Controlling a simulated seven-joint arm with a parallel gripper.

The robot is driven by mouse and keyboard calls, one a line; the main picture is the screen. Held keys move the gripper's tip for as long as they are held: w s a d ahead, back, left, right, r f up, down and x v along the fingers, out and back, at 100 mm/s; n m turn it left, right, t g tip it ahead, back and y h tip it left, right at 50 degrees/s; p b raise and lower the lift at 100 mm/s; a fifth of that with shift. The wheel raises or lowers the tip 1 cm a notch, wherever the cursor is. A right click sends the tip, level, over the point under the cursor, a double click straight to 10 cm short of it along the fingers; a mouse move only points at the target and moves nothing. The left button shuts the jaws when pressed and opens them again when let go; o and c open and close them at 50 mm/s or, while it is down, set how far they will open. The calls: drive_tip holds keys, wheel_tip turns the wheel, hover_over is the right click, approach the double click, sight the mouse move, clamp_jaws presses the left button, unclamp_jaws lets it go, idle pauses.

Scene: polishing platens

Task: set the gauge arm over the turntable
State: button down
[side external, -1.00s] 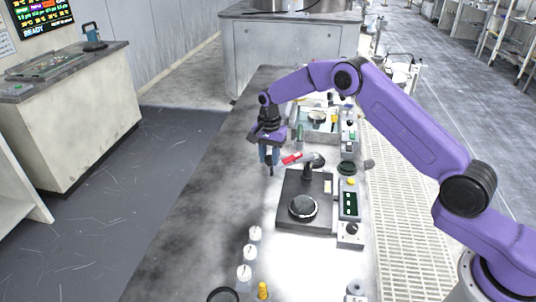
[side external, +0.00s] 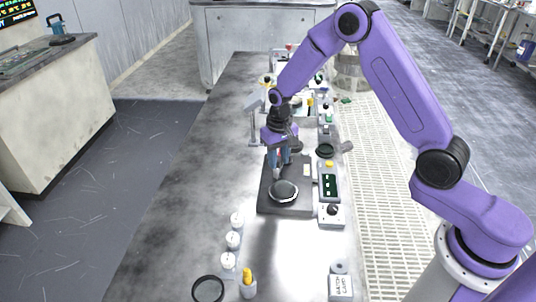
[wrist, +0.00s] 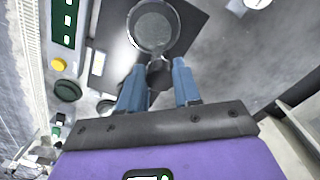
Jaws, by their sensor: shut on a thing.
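The turntable (side external: 284,191) is a round grey disc with a dark rim on a dark square base (side external: 304,202); in the wrist view its disc (wrist: 153,26) lies just beyond my fingertips. My gripper (side external: 279,166) points down at the back edge of the disc. In the wrist view its two blue fingers (wrist: 158,70) stand on either side of the dark rounded end of the gauge arm (wrist: 159,76) and are shut on it. That end lies at the disc's near edge in that view. In the side view my fingers hide most of the gauge arm.
Several white capped pots (side external: 233,239), a yellow-topped bottle (side external: 248,285) and a black ring (side external: 208,289) stand in front. The bench's left side is clear.

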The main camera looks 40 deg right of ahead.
drive_tip(key=shift+s+d+n, duration=0.8)
drive_tip(key=shift+s+n, duration=0.05)
drive_tip(key=shift+n, duration=0.05)
drive_tip(key=c, duration=0.8)
unclamp_jaws()
wheel_tip(320, 180, up, 18)
drive_tip(key=shift+f, duration=0.25)
